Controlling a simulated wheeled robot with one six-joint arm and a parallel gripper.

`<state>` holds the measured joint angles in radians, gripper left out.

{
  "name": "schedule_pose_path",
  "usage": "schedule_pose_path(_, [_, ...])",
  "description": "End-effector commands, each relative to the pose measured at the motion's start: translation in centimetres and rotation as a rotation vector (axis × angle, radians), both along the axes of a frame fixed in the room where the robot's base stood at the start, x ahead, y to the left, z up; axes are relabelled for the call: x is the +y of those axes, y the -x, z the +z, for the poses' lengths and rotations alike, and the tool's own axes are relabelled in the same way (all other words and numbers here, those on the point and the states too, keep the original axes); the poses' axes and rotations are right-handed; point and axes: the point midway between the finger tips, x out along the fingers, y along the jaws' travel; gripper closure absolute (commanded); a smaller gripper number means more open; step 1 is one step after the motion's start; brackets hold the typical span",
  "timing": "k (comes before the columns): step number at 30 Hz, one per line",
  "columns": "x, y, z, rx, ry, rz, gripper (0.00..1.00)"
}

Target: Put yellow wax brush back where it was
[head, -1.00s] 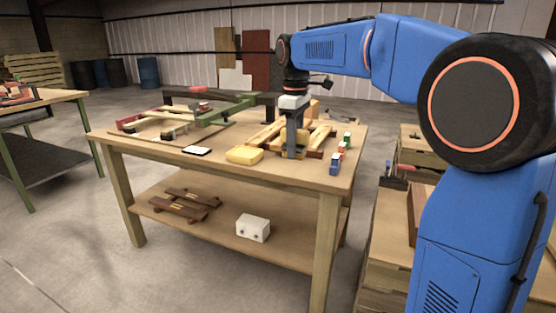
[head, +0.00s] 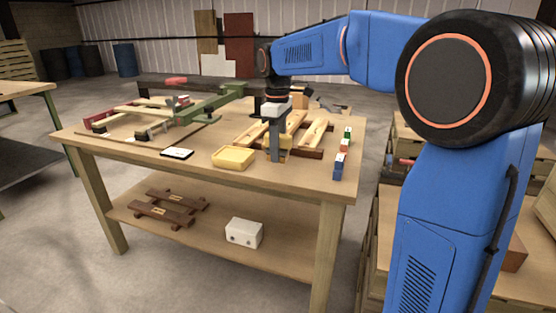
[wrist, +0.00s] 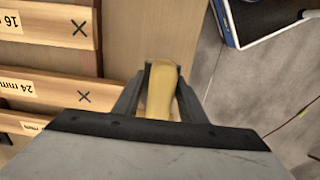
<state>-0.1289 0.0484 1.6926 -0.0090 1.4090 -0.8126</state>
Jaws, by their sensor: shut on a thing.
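The yellow wax brush (wrist: 162,82) shows in the wrist view as a rounded yellow piece between my two fingers. My gripper (wrist: 163,92) is shut on it. In the head view my gripper (head: 275,158) points down over the table's front right part, just right of a yellow tray (head: 233,158). The brush is largely hidden there by my fingers. Whether it touches the table is hard to tell.
A rack of pale wooden slats (head: 312,132) lies close behind my gripper; in the wrist view slats marked with crosses (wrist: 60,88) lie left. Small coloured blocks (head: 340,160) stand right. A black-and-white pad (head: 177,153) lies left. The table's front edge is close.

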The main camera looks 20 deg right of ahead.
Motion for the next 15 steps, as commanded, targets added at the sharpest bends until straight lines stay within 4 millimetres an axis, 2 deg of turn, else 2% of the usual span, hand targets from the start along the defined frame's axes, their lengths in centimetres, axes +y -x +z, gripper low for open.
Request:
schedule_pose_path(9, [0.0,0.0,-3.4,0.001,0.0,0.0,0.86])
schedule_pose_path(15, [0.0,0.0,-3.7,0.0,0.0,0.0,0.86])
